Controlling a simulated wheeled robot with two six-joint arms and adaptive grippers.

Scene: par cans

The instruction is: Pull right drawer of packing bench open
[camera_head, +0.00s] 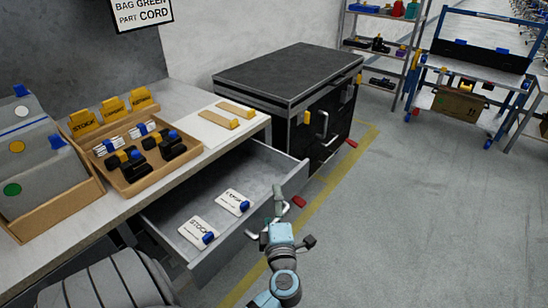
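The packing bench (222,141) runs along the left, with a grey drawer (262,165) below its right part. This drawer stands pulled well out, its inside in plain view. Two white cards with blue clips lie in it, one marked STOCK (197,231) and one farther back (233,202). My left gripper (279,207) is at the outer side of the drawer front, near its middle. My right gripper is not in view.
A dark cabinet (290,72) with pale handles stands beyond the drawer. On the bench are a wooden tray (128,184) of black items and a box of grey folders (25,150). A chair back (105,285) is at lower left. Grey floor (430,220) lies open at right.

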